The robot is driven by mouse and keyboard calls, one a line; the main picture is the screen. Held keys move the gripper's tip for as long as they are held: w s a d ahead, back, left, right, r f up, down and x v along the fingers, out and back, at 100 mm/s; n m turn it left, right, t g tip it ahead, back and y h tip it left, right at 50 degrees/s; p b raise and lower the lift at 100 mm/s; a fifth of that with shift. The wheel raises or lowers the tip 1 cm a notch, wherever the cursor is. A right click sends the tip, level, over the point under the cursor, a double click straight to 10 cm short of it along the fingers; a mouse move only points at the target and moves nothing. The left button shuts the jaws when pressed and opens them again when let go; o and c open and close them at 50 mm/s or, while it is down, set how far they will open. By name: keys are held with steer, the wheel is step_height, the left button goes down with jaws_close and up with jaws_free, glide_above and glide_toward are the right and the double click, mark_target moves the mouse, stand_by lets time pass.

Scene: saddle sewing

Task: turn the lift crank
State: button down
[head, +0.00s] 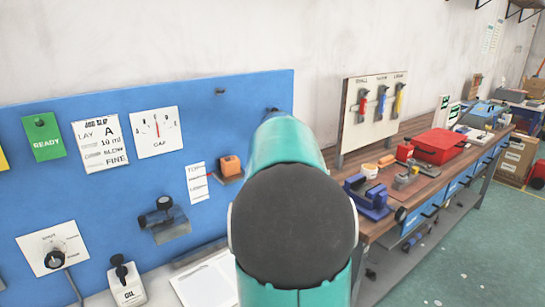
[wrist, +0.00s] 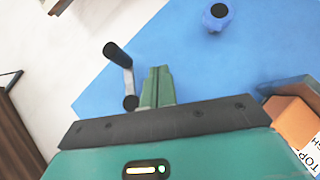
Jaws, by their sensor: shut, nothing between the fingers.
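The crank (wrist: 127,80) shows in the wrist view, with a black handle at its upper end, a grey metal arm and a black hub at its lower end. It is just left of my gripper (wrist: 157,88), whose green fingers are shut together and empty. I see a narrow gap between the fingers and the crank arm, and the hub looks very close to the finger base; I cannot tell whether they touch. In the head view my teal arm hides the gripper and most of the crank area.
The blue panel (head: 105,200) carries cards, a gap dial (head: 157,131), an orange block (head: 231,166) and a black fitting (head: 160,212). A round blue knob (wrist: 218,15) shows in the wrist view. A workbench (head: 425,175) with tools and a red case (head: 440,146) stands to the right.

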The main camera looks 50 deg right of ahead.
steer(key=s+a+f, duration=0.2)
steer(key=s+a, duration=0.3)
steer(key=a, duration=0.3)
steer(key=shift+a+f, duration=0.15)
steer(key=shift+a, duration=0.05)
stand_by(0.3)
steer(key=w+a+f+m+y, duration=0.1)
steer(key=a+f+m+y, duration=0.15)
steer(key=a, duration=1.15)
steer(key=s+a+f+y, duration=0.2)
steer(key=s+a+f, duration=0.1)
steer(key=a, duration=0.7)
steer(key=s+a+f+g+y, duration=0.1)
steer(key=s+a+f+y, duration=0.2)
steer(key=a, duration=0.7)
steer(key=s+a+f+g+y, duration=0.1)
steer(key=s+a+f+y, duration=0.2)
steer(key=a, duration=0.8)
steer(key=s+n, duration=0.1)
steer(key=s, duration=0.1)
steer(key=shift+s, duration=0.35)
